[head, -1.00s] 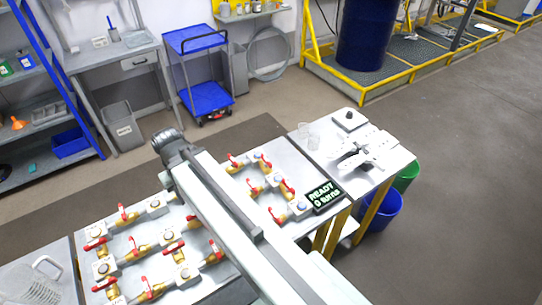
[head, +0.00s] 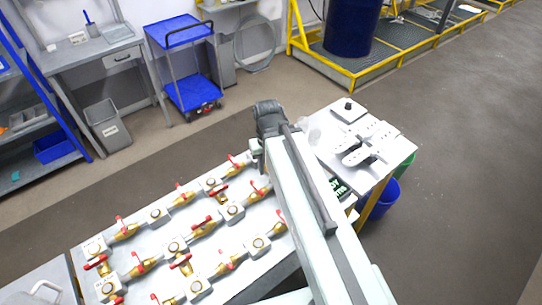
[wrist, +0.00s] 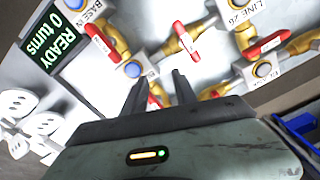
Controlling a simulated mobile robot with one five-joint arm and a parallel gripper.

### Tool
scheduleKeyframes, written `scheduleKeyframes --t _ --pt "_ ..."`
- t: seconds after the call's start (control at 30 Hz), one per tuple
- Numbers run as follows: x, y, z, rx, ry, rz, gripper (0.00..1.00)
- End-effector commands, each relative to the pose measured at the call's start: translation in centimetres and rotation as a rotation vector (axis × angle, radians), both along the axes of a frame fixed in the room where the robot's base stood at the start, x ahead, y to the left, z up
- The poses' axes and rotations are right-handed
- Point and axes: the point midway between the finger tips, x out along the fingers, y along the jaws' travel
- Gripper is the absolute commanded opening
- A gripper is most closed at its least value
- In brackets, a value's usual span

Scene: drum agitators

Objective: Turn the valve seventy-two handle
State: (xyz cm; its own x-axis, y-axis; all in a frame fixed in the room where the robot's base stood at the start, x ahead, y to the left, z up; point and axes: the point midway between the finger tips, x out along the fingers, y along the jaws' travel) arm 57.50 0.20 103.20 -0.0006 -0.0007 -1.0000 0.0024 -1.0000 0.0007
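Brass valves with red lever handles stand on a pale table panel (head: 180,262) in the head view; I cannot read which one is seventy-two. In the wrist view, one red handle (wrist: 180,36) lies ahead of my gripper (wrist: 157,82), and another red handle (wrist: 102,42) is ahead to the left. A further red handle (wrist: 267,44) is at the right. My gripper's two dark fingers are apart, with nothing clearly held between them. Part of a red handle shows behind the fingers; I cannot tell whether they touch it. My gripper's fingers are hidden in the head view.
A black display (wrist: 54,38) reads "READY 0 turns"; my arm partly covers it in the head view. White parts (head: 366,145) lie on the table's right end. A blue bucket (head: 377,198) stands below. A blue cart (head: 186,70) stands beyond open floor.

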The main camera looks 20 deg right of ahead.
Motion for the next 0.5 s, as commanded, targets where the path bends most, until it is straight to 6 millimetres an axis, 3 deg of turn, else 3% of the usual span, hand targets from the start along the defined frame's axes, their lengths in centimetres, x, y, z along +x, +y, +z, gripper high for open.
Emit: scheduleKeyframes --t 0.07,0.17,0.3,0.5 --pt "0.5 0.0 0.5 0.0 0.0 0.018 0.34" --pt "3.6 -2.0 3.3 0.0 0.0 0.138 0.34" --pt "6.8 -1.9 5.3 0.0 0.0 0.34 0.34" --pt "6.8 -1.7 4.5 0.0 0.0 0.385 0.34"
